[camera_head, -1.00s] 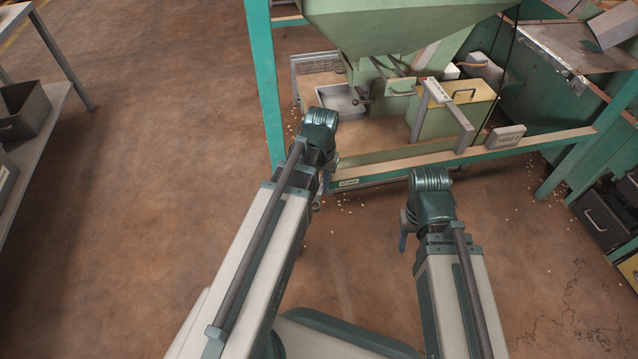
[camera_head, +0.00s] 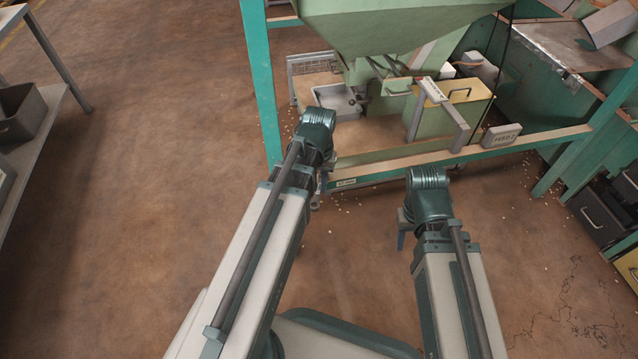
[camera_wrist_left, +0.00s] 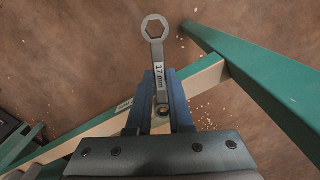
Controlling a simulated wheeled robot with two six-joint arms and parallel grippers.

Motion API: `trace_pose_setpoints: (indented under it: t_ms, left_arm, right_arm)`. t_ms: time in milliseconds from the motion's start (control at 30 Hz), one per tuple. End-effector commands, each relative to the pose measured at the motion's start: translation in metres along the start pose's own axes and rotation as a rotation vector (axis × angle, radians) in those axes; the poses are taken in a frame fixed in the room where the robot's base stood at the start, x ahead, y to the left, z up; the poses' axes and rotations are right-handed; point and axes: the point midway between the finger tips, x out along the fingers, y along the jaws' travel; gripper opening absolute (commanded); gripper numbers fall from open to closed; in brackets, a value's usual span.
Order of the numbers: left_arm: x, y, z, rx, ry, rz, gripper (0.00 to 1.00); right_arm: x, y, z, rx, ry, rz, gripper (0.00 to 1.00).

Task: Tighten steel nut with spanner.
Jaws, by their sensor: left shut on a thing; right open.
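A grey steel spanner (camera_wrist_left: 157,50) with a hexagonal ring end and a "17 mm" label shows in the left wrist view. My left gripper (camera_wrist_left: 162,80) is shut on its handle, and the ring end sticks out past the fingertips, with nothing visible inside it. In the head view the left gripper (camera_head: 322,186) is beside the frame's lower rail and mostly hidden by its own wrist. My right gripper (camera_head: 402,232) is open and apart from the frame, over the floor. I cannot make out the steel nut in either view.
The hopper's green frame has a lower rail (camera_head: 460,156) in front of my arms and a green post (camera_head: 262,85) at left. A yellow-green box (camera_head: 455,105) and a grey tray (camera_head: 338,101) stand behind the rail.

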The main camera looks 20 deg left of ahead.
Motion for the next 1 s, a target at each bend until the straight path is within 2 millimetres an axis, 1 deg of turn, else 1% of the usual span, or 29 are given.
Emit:
trace_pose_setpoints:
  t_ms: [1000]
  left_arm:
    - [-0.0085,-0.0002,0.0,0.0,0.0,0.0,0.0]
  right_arm:
    - [-0.0084,0.0008,0.0005,0.0,0.0,0.0,0.5]
